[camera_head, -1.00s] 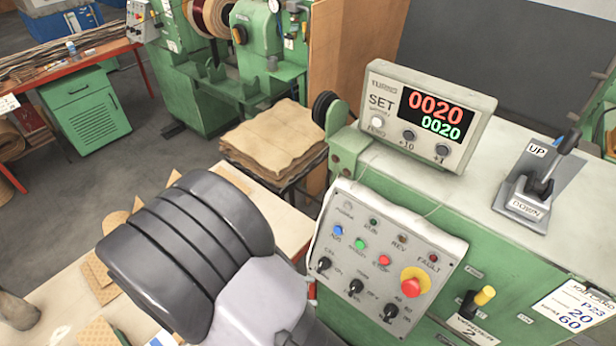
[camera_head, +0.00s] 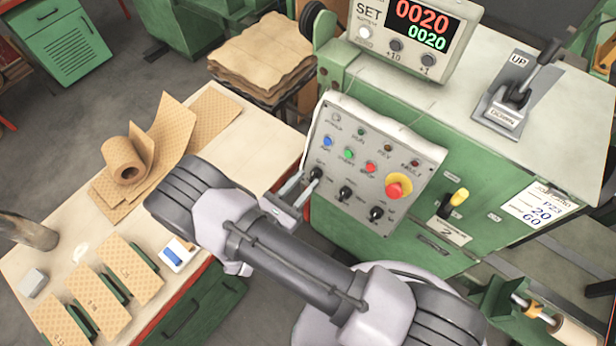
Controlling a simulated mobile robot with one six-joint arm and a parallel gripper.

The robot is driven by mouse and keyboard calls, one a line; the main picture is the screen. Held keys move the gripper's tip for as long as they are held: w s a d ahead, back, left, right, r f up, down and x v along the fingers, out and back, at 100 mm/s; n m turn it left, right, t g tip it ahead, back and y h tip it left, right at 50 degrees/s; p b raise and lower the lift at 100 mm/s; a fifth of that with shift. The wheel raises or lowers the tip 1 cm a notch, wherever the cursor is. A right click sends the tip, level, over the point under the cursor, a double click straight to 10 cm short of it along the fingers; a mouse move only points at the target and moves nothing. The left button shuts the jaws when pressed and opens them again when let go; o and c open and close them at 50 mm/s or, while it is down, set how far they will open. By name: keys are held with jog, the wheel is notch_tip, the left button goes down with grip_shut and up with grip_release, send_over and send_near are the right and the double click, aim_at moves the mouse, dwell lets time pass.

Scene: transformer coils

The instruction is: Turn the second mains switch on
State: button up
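A switch with a yellow-tipped black handle (camera_head: 455,201) sits on the green machine's front, right of the control panel. Its handle leans up and to the right, above a white plate marked 2 (camera_head: 447,231). My gripper (camera_head: 301,186) is at the lower left edge of the grey control panel (camera_head: 330,132), close to the leftmost black rotary knob (camera_head: 317,173). Its two fingers are apart and I see nothing between them. I cannot tell whether they touch the panel. The yellow-tipped switch is well to the right of my gripper.
The panel carries a red emergency button on yellow (camera_head: 398,187) and two more black knobs. A display box (camera_head: 408,38) reads 0020 twice. An UP/DOWN lever (camera_head: 537,70) stands on top. A workbench (camera_head: 255,139) with paper pieces lies left. Rollers project at lower right.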

jog(key=shift+x, duration=0.9)
grip_shut()
